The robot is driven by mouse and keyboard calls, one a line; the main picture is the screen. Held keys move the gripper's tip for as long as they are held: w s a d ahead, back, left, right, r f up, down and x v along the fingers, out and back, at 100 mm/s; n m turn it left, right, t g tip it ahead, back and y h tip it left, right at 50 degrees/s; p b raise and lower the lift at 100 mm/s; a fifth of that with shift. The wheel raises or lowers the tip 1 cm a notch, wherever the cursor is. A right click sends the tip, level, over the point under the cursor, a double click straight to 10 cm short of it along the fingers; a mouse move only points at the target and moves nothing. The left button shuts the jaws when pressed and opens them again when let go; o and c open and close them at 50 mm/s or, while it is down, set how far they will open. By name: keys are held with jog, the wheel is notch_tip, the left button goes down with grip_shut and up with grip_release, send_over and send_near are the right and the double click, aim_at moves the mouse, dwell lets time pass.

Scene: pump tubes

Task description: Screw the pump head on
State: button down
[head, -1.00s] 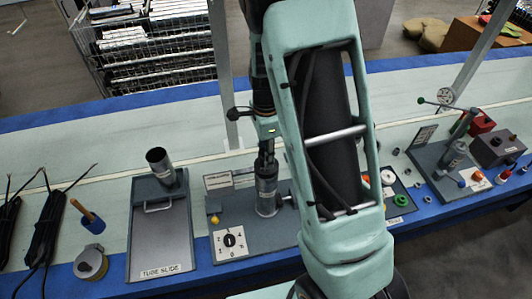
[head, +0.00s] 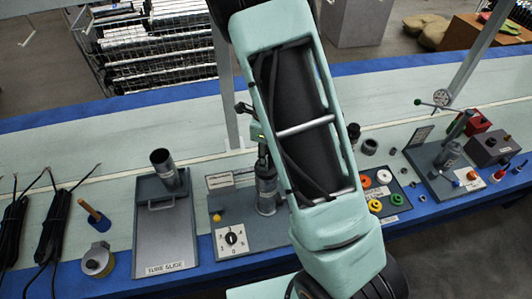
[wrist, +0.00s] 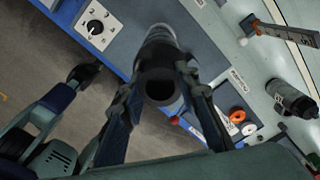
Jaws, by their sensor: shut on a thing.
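The pump head (wrist: 160,86) shows in the wrist view as a dark hollow cylinder between my fingers. My gripper (wrist: 160,74) is shut on it. Directly beyond it, in line, is the grey metal pump tube (wrist: 158,40). In the head view the pump tube (head: 266,190) stands upright on the grey station plate (head: 282,222). I cannot tell whether the head's threads are engaged with the tube.
A dial (head: 231,239) sits at the station's front left. The tube slide (head: 165,240) is to the left, and a tray of coloured rings (head: 384,192) is to the right. A gauge stand (head: 440,165) is farther right. A post rises behind the station.

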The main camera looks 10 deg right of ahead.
jog(key=m, duration=0.3)
jog(key=shift+m, duration=0.3)
jog(key=c, duration=1.7)
grip_release()
jog(key=n+b, duration=0.1)
jog(key=n, duration=0.3)
jog(key=n+b, duration=0.2)
jog(key=n, duration=0.3)
jog(key=shift+f, duration=0.1)
jog(key=n+b, duration=0.1)
jog(key=n, duration=0.3)
jog(key=shift+b, duration=0.3)
jog(key=n+b, duration=0.1)
jog(key=n, duration=0.4)
jog(key=shift+n, duration=0.3)
